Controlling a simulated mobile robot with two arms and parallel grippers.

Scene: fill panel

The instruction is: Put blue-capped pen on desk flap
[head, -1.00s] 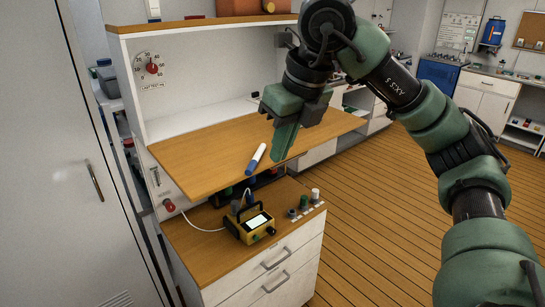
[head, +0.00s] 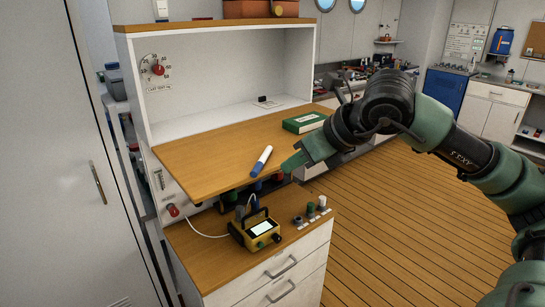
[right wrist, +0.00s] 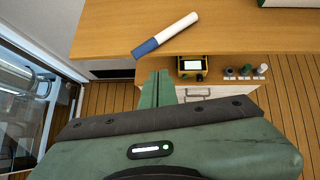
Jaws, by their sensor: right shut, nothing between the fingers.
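The pen (head: 262,160), white with a blue cap, lies on the wooden desk flap (head: 205,158) near its front edge. The cap end points toward the edge. In the right wrist view the pen (right wrist: 165,34) lies beyond my fingertips, with the cap at the flap's edge (right wrist: 105,40). My right gripper (head: 287,168) is shut and empty, to the right of the pen and apart from it, by the flap's front edge. It also shows in the right wrist view (right wrist: 158,76). My left gripper is not in view.
A green book or box (head: 304,122) lies on the flap's right part. Below the flap, a lower counter (head: 205,262) bears a yellow device (head: 257,230) with a cable and several small knobs or bottles (head: 311,210). A tall door (head: 60,150) stands left. Floor at right is clear.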

